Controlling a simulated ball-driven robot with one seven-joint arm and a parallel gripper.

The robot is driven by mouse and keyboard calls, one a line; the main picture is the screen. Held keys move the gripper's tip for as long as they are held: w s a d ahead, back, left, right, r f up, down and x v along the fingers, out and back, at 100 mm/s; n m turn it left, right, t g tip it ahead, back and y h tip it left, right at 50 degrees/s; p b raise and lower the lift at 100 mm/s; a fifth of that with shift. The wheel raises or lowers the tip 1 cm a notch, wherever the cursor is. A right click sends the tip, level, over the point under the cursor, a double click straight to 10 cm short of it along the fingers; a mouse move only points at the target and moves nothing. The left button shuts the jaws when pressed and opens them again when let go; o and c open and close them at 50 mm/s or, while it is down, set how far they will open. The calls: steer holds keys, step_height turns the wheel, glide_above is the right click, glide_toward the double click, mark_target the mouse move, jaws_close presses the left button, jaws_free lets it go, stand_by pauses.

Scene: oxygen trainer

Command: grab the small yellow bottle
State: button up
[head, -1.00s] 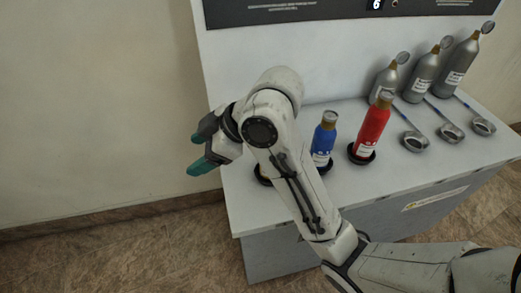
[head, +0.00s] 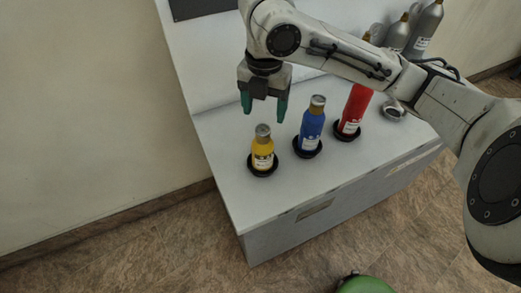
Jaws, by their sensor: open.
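The small yellow bottle (head: 263,156) stands upright in a round black holder (head: 262,171) near the left end of the white counter, with a grey cap and a white label. My gripper (head: 264,109) points down with its teal fingers spread apart. In the picture the fingers show just above the yellow bottle's cap, with nothing between them. I cannot tell the exact height or depth gap between fingers and cap.
A blue bottle (head: 311,129) stands close to the right in its own holder, and a taller red bottle (head: 354,108) beyond it, partly behind my arm. Grey cylinders (head: 424,30) stand at the far right. The white counter (head: 225,165) is bare left of the yellow bottle.

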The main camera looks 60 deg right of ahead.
mark_target(263, 129)
step_height(263, 129, down, 8)
steer(key=shift+w+f+p, duration=0.1)
steer(key=shift+f+p, duration=0.05)
steer(key=shift+p, duration=0.3)
jaws_close()
stand_by(0.7)
